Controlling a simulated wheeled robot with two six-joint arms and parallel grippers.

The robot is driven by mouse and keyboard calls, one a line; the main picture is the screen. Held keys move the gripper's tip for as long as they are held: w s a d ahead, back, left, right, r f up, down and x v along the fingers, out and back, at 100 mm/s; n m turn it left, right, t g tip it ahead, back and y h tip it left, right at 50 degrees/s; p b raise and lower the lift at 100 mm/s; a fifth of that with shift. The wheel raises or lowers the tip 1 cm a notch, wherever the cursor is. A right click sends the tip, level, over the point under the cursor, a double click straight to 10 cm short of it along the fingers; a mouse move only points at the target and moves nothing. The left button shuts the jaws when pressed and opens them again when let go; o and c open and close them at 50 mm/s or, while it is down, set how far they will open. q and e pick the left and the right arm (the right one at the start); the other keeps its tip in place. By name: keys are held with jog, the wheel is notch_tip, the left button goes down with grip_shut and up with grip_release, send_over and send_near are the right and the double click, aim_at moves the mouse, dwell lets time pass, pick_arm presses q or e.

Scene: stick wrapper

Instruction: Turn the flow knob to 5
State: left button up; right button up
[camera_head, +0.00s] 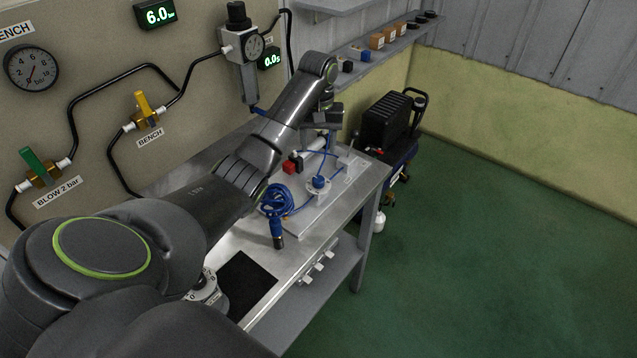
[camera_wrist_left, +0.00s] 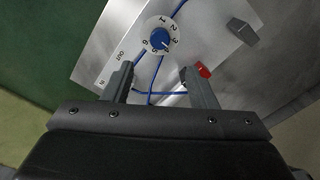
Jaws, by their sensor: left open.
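The flow knob is a small blue knob (camera_wrist_left: 160,40) on a round white numbered dial (camera_wrist_left: 147,28), fixed to a pale metal plate (camera_wrist_left: 110,42). A light mark on the knob points to the lower right of the left wrist view; the exact number is too small to read surely. The knob also shows in the head view (camera_head: 319,182) on the bench, with blue tubes beside it. My left gripper (camera_wrist_left: 157,80) is open and empty. Its fingers are apart from the knob, which appears beyond the gap between their tips. My right gripper is not in view.
A red block (camera_head: 289,167) and a dark block stand behind the knob on the bench. A coiled blue hose (camera_head: 276,200) lies to its left, with a black mat (camera_head: 247,283) nearer. A black machine (camera_head: 385,122) stands past the bench's far end. Green floor at right is clear.

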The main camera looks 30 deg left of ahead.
aim_at(319, 179)
pick_arm(q)
notch_tip(319, 179, down, 4)
jog(key=shift+s+d+r+p, duration=0.1)
jog(key=shift+s+d+p, duration=0.05)
jog(key=shift+p, duration=0.25)
notch_tip(319, 179, down, 6)
jog(key=shift+f+p, duration=0.1)
jog(key=shift+p, duration=0.2)
jog(key=shift+f, duration=0.65)
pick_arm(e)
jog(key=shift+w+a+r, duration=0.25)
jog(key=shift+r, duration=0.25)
pick_arm(q)
jog(key=shift+c, duration=0.4)
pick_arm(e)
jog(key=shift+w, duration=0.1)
pick_arm(q)
jog(key=c, duration=0.9)
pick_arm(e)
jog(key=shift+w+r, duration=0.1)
pick_arm(q)
jog(key=shift+r, duration=0.1)
